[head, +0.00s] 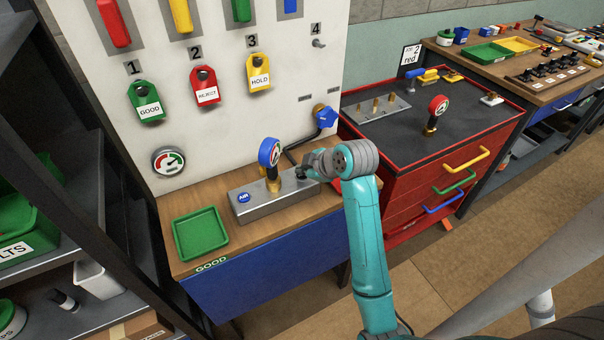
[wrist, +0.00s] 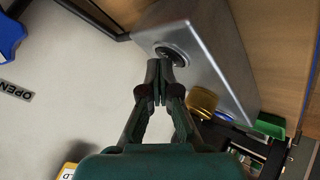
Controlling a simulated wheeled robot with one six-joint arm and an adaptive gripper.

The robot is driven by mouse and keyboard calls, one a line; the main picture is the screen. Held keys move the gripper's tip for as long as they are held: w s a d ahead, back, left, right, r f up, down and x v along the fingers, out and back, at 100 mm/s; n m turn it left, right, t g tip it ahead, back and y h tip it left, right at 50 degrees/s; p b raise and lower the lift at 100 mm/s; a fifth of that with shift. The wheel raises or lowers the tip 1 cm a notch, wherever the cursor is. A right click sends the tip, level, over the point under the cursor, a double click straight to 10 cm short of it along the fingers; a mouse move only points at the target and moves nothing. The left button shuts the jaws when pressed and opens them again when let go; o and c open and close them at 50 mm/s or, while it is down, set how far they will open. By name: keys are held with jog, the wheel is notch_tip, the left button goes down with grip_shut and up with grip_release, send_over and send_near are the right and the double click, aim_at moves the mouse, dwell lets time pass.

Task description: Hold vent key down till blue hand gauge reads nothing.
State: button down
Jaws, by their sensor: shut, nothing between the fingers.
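The blue-rimmed gauge (head: 269,152) stands on a brass stem on the grey metal AIR box (head: 250,205), and its needle is too small to read. The vent key, a dark round button (wrist: 170,52), is set in the top of the box in the wrist view. My gripper (head: 303,173) is shut and empty at the right end of the box. In the wrist view the fingertips (wrist: 160,68) are right by the button and partly cover it. I cannot tell whether they touch it or press it down.
A blue valve handle (head: 326,117) is on the wall panel behind the box. A green tray (head: 201,233) sits left of the box. A white wall gauge (head: 168,161) and hanging tags are on the panel. A red cabinet (head: 430,190) with a red gauge (head: 438,105) stands right.

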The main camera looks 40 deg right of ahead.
jog(key=shift+r, duration=0.15)
dwell(0.4)
jog(key=shift+r, duration=0.65)
jog(key=shift+r, duration=2.5)
